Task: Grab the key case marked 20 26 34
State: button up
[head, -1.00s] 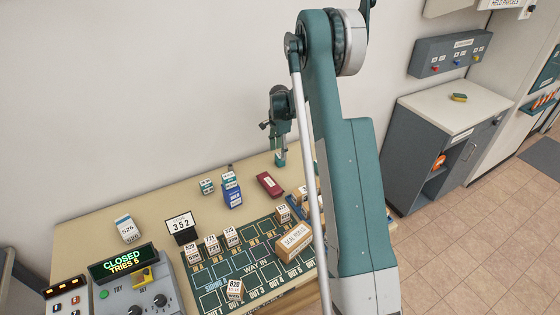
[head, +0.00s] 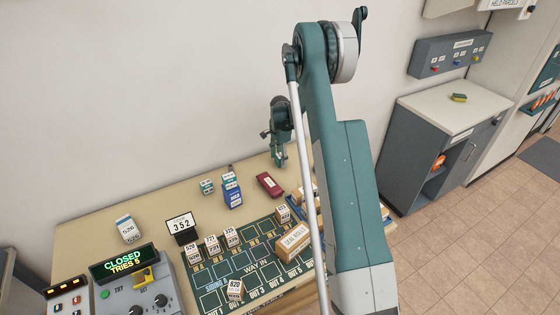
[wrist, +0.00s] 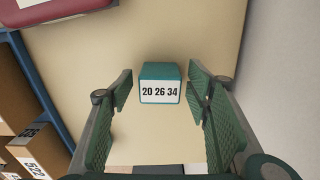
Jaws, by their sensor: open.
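In the wrist view, the key case marked 20 26 34 (wrist: 160,84) is a small teal block with a white label on its near face. It stands on the tan table (wrist: 85,50), framed by the two green fingers of my gripper (wrist: 160,92). The fingers are apart, with a gap on each side of the case, and they hold nothing. In the head view, my gripper (head: 279,164) is over the back of the table, behind the red case (head: 270,184). I cannot make out the marked case there; my arm and gripper cover that area.
The red case shows at the wrist view's upper left, beside a blue edge (wrist: 40,75) and cartons (wrist: 28,148). The wall (wrist: 275,70) is close on the right. Small labelled boxes (head: 207,186) and a control panel (head: 130,285) stand farther left in the head view.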

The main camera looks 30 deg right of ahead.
jog(key=shift+f, duration=0.35)
dwell(0.3)
jog(key=c, duration=1)
